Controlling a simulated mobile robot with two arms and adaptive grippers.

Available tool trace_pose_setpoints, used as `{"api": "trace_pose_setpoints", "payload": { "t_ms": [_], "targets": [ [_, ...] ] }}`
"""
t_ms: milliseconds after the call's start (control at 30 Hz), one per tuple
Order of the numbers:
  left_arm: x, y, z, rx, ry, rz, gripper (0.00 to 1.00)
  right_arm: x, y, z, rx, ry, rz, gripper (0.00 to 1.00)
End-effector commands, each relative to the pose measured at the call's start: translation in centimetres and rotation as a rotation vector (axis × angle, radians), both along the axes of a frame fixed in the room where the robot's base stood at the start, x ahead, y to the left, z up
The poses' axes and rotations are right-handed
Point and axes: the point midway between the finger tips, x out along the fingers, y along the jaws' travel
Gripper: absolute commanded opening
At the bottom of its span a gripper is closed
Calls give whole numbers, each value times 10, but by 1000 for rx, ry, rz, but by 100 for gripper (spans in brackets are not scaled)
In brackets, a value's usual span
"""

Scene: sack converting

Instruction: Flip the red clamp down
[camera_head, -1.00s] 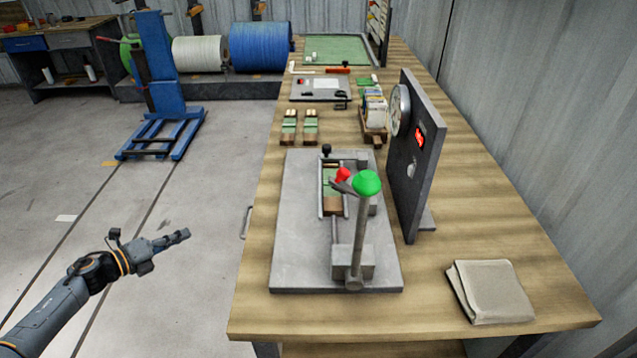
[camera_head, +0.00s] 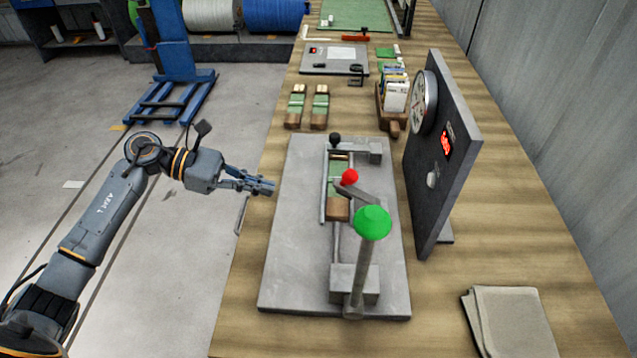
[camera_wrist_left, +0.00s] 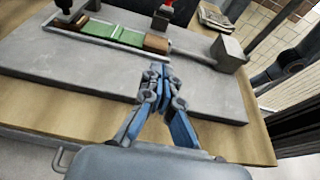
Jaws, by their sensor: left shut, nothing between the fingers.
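The red clamp's round knob (camera_head: 350,177) stands up above the grey base plate (camera_head: 290,240) on the workbench, on a short grey lever. In the left wrist view, part of the red knob (camera_wrist_left: 64,4) shows at the top edge, cut off. A green-topped lever (camera_head: 373,223) rises in front of it, to the right. A green and brown piece (camera_head: 338,208) lies in the slot under the clamp. My left gripper (camera_head: 272,187) is shut and empty, at the plate's left edge, apart from the clamp. It also shows in the left wrist view (camera_wrist_left: 155,72). My right gripper is not in view.
A dark upright panel (camera_head: 445,170) with a dial stands right of the plate. A folded cloth (camera_head: 508,322) lies at the bench's front right. The plate's left part is clear.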

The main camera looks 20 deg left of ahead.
Motion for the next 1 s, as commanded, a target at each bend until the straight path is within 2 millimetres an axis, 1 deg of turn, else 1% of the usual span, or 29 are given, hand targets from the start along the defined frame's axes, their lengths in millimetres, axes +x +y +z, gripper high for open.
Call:
{"api": "trace_pose_setpoints", "payload": {
  "t_ms": [67, 167, 300, 433, 600, 633, 700, 800, 1000],
  "targets": [
    [1, -3, 0, -1, 1, 0, 0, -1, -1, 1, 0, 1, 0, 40],
    [2, -11, -2, -4, 1, 0, 0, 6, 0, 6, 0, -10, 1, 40],
    [7, -34, -8, -6, 2, 0, 0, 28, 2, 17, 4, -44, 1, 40],
    [12, -61, -16, -7, 2, 0, 0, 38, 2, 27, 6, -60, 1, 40],
    [19, -94, -28, -6, 2, 0, 0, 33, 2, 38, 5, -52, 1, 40],
    [20, -98, -26, -6, 1, 1, 0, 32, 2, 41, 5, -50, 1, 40],
    [21, -102, -13, -3, -1, 1, 0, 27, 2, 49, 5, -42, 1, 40],
    [22, -109, -4, -3, 0, 0, 0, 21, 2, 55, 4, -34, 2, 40],
    [23, -114, 2, -1, 2, 2, 0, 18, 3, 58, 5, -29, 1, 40]
  ]
}}
